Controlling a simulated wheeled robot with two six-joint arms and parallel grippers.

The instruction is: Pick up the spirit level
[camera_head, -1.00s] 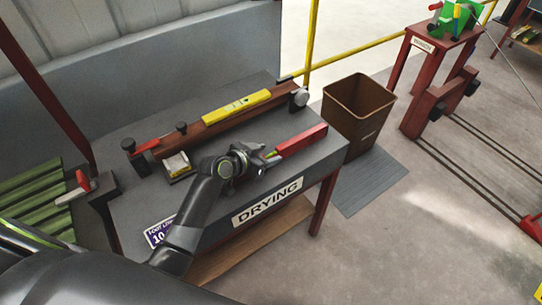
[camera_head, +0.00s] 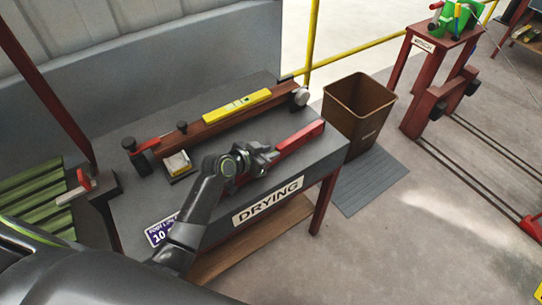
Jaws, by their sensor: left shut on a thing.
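A long red bar (camera_head: 302,136) lies along the front right of the grey table, and its middle is hidden by my left gripper (camera_head: 266,157). My left gripper is shut on this bar. A yellow bar with small vial windows, like a spirit level (camera_head: 237,105), rests on the long brown beam at the back of the table. It stands apart from the gripper. The bar's height over the table is hard to tell. My right gripper is out of view.
The brown beam (camera_head: 212,127) has dark and pale knobs along it. A small tray with a yellow and white block (camera_head: 177,163) sits left of my gripper. A brown bin (camera_head: 357,110) stands at the table's right end. The table carries a DRYING sign (camera_head: 268,201).

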